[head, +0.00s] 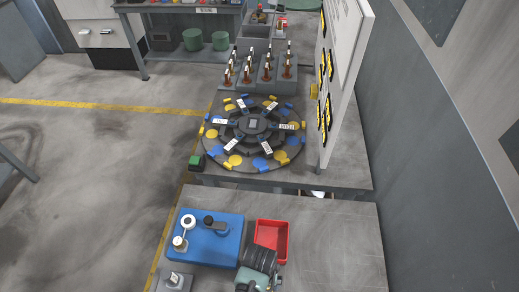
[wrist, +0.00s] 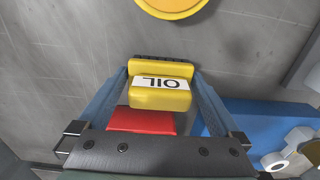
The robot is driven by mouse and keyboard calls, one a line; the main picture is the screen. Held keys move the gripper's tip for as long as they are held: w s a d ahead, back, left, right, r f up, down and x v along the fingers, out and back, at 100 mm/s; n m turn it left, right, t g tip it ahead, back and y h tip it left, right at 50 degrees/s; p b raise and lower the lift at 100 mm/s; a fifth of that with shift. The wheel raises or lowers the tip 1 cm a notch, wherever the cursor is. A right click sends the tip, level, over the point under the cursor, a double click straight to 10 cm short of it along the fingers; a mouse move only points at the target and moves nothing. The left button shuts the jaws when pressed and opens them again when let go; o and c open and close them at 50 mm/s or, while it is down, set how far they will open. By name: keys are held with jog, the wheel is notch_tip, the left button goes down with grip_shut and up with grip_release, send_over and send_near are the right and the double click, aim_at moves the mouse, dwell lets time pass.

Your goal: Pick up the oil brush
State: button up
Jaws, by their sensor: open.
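The oil brush (wrist: 160,100) shows in the wrist view as a yellow block with a white label reading OIL upside down and a dark bristle strip along its far edge. My gripper (wrist: 160,74) has its two blue-grey fingers spread, one on each side of the brush. I cannot tell whether they touch it. A red patch (wrist: 141,121) shows nearer the palm; I cannot tell whether it belongs to the brush. In the head view my wrist is at the bottom, by the red tray (head: 272,222), and the brush cannot be made out.
A blue fixture (head: 190,258) with posts stands left of the tray and shows at the right in the wrist view (wrist: 258,125). A yellow disc (wrist: 172,5) is beyond the brush. A rotary table (head: 252,165) and white panel (head: 345,70) stand behind. The bench's right side (head: 335,240) is clear.

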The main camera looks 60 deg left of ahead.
jog(key=c, duration=1.1)
jog(key=shift+r, duration=0.15)
notch_tip(320, 180, up, 10)
jog(key=shift+f, duration=0.1)
jog(key=o, duration=0.7)
jog(key=c, duration=0.4)
